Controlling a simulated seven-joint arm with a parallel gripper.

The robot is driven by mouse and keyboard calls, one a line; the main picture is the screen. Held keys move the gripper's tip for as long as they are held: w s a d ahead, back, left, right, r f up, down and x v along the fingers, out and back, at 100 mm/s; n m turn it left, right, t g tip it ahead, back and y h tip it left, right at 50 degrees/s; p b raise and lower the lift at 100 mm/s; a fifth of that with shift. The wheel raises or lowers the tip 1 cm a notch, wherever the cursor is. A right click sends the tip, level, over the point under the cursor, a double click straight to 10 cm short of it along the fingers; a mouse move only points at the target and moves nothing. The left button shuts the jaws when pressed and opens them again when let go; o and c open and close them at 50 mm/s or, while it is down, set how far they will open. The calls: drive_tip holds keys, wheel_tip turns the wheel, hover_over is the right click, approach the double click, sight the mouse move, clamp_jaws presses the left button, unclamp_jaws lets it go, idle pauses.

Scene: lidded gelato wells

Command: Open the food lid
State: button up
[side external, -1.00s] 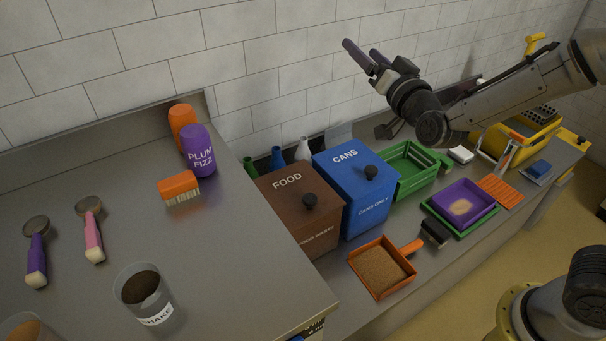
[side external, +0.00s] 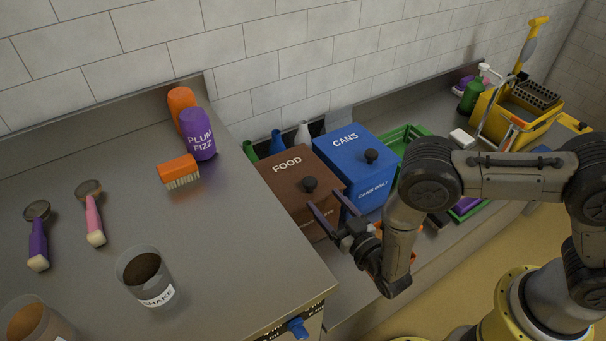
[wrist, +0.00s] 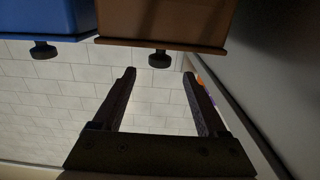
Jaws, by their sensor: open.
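The brown FOOD bin (side external: 287,185) is closed, its lid (side external: 284,167) flat on top with a round black knob (side external: 310,184). My gripper (side external: 323,197) is open and empty at the bin's front, its fingers pointing toward the lid. In the wrist view the bin (wrist: 165,20) and its knob (wrist: 159,59) appear upside down, beyond the two fingertips (wrist: 159,77). The knob lies sideways between the fingers in that view, with clear space between it and them. No contact with the knob shows.
The closed blue CANS bin (side external: 352,165), with its own knob (side external: 371,156), stands close on the right. The raised counter (side external: 220,235) lies left of the FOOD bin. Bottles (side external: 277,141) stand behind. My arm hides most of the orange scoop.

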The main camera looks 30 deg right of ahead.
sight(306, 178)
drive_tip(key=w, duration=1.1)
clamp_jaws()
idle(1.2)
